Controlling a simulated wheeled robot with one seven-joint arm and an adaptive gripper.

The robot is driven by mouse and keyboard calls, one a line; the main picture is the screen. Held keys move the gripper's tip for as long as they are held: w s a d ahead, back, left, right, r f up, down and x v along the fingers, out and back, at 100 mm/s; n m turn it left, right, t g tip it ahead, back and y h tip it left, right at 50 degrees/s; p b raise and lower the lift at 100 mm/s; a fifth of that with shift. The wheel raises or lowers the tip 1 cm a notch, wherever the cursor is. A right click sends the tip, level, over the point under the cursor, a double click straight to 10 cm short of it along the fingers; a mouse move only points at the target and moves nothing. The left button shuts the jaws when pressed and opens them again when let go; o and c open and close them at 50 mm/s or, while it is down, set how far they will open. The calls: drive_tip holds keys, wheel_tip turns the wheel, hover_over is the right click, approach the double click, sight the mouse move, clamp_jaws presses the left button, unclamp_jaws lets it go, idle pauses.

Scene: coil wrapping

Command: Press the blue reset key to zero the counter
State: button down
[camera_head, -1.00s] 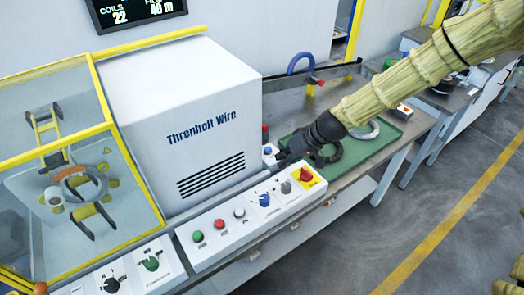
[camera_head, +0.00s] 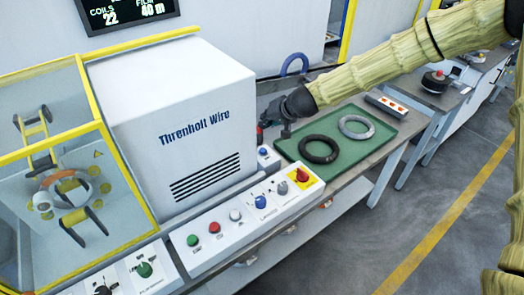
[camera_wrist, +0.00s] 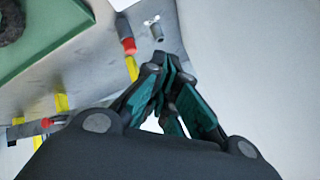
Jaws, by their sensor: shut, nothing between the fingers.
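A small white box with a blue key (camera_head: 263,153) stands at the right foot of the white machine, left of the green tray. The counter display (camera_head: 125,12) at the top reads 22 coils and 40 m. My gripper (camera_head: 285,132) is just above and behind the blue key in the picture, apart from it. Its dark fingers (camera_wrist: 172,95) are shut and empty in the wrist view. The blue key is not clearly visible in the wrist view. A separate blue knob (camera_head: 260,201) sits on the front panel.
The front panel (camera_head: 215,255) also carries green, red and white buttons and a red knob on yellow. The green tray (camera_head: 375,150) holds a black coil (camera_head: 318,149) and a grey coil (camera_head: 356,127). A red-capped part (camera_wrist: 127,45) lies near my fingers in the wrist view.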

sight(265, 148)
drive_tip(key=shift+f+b, duration=3.1)
drive_tip(key=shift+f, duration=1.2)
drive_tip(key=shift+w+f, duration=0.1)
drive_tip(key=shift+f, duration=0.3)
drive_tip(key=shift+f+b, duration=0.5)
drive_tip(key=shift+b, duration=0.1)
drive_tip(key=shift+r, duration=0.1)
drive_tip(key=shift+r+p, duration=0.75)
drive_tip(key=shift+r, duration=0.1)
drive_tip(key=shift+r+p, duration=1.8)
drive_tip(key=shift+r, duration=0.7)
